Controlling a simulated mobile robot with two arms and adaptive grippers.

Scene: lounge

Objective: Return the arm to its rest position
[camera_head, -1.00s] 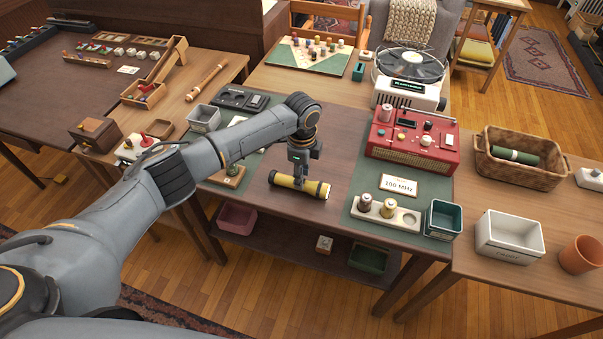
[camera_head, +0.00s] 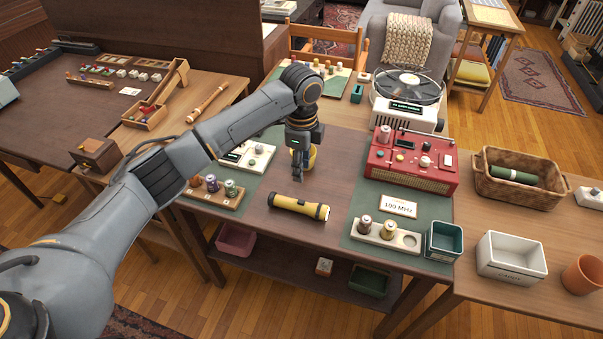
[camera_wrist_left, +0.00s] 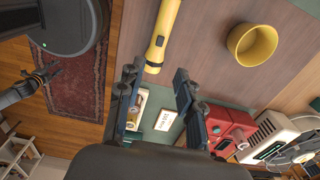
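My left gripper (camera_head: 299,178) hangs above the table, behind and clear of the yellow flashlight. In the left wrist view its two dark fingers (camera_wrist_left: 156,72) are apart with nothing between them. The yellow flashlight (camera_head: 297,206) lies on its side on the bare wood of the table; it also shows in the left wrist view (camera_wrist_left: 159,38). My left arm stretches in from the left over the table. What seems to be my right gripper (camera_wrist_left: 45,75) shows small at the left of the wrist view, too small to read its fingers.
A yellow cup (camera_head: 311,158) stands just behind my left gripper, partly hidden. A wooden spool holder (camera_head: 216,194) lies under my forearm. The red radio (camera_head: 412,160), 100 MHz card (camera_head: 398,206), light spool holder (camera_head: 386,235) and green box (camera_head: 443,242) are to the right.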

